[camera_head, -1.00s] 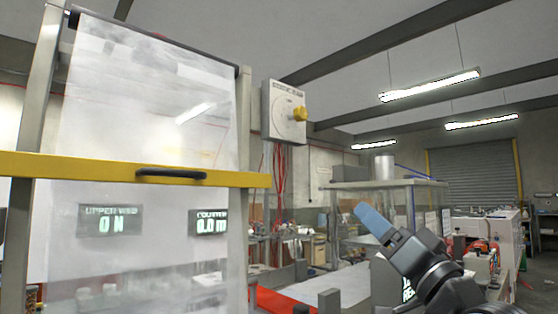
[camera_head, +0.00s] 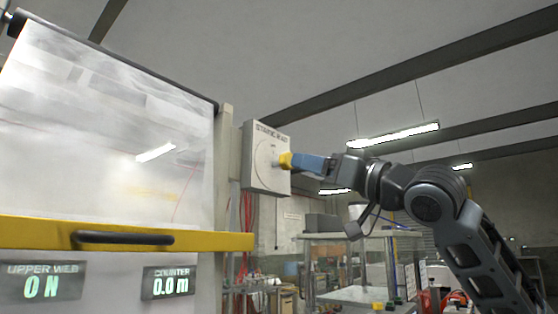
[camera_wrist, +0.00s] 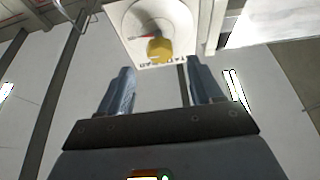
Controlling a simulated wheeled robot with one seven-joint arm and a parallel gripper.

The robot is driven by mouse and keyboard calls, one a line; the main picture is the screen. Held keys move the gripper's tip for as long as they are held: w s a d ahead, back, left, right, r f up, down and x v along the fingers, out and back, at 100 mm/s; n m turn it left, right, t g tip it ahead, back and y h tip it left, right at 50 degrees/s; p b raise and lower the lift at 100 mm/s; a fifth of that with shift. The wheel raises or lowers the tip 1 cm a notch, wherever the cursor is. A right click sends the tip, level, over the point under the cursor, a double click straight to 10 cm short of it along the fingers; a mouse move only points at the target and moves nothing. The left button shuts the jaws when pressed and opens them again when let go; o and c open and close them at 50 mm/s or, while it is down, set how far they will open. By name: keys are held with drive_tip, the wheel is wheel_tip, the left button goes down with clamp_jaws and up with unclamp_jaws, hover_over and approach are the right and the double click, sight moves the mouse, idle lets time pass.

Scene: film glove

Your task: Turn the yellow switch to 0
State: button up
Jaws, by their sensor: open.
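The yellow switch (camera_head: 286,161) is a knob on the front of a pale grey box (camera_head: 262,182) mounted on a post. My gripper (camera_head: 300,162) is raised to the height of the knob, with its blue fingertips at or close to it. In the wrist view the yellow knob (camera_wrist: 159,50) lies ahead, between the lines of my two open fingers (camera_wrist: 155,80). A round dial (camera_wrist: 150,18) with a red mark surrounds the knob. The lettering on the box is upside down there, and I cannot read the knob's setting. Contact with the knob cannot be told.
A yellow bar (camera_head: 190,237) with a black handle crosses the clear panel on the left. Displays below it read "ON" and "0.0 m". Red cables hang under the box. A metal-framed table (camera_head: 360,236) stands behind on the right. Space above the arm is clear.

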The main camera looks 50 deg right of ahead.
sight(288, 160)
drive_tip(key=p+x, duration=0.2)
drive_tip(key=x, duration=0.5)
drive_tip(key=shift+w+r, duration=0.15)
drive_tip(key=shift+c, duration=0.3)
drive_tip(key=c, duration=0.9)
